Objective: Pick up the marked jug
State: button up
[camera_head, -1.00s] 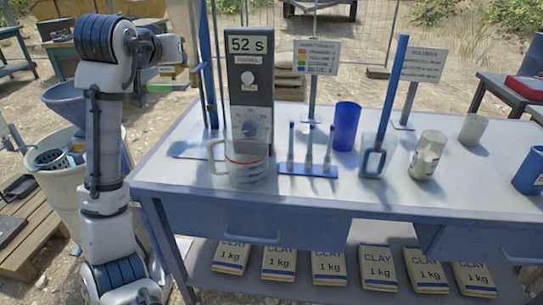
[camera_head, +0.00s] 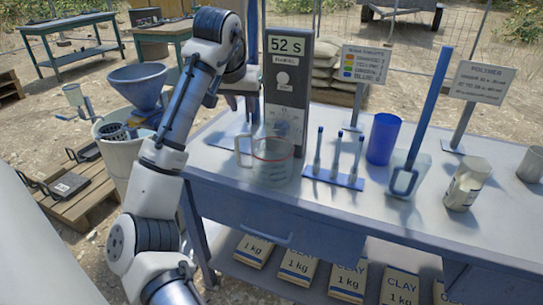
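The marked jug (camera_head: 273,164) is a clear jug with a red line and its handle on the left. It stands upright on the near left part of the bench (camera_head: 318,203), in front of the grey panel reading 52 s. My gripper (camera_head: 246,98) is at the end of my arm, above the bench's left end, up and left of the jug and apart from it. Its fingers are too small and unclear to tell whether they are open.
The 52 s panel (camera_head: 287,75) and a blue post stand close behind the jug. A rack of upright tubes (camera_head: 333,178), a blue cup (camera_head: 383,138) and a blue-handled clear vessel (camera_head: 407,174) are to its right. A blue funnel (camera_head: 138,86) is left.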

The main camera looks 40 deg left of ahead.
jog(key=p+x, duration=0.1)
jog(key=x, duration=0.8)
jog(key=shift+w+d+f, duration=0.15)
jog(key=shift+w+f, duration=0.05)
jog(key=shift+f, duration=0.05)
grip_shut()
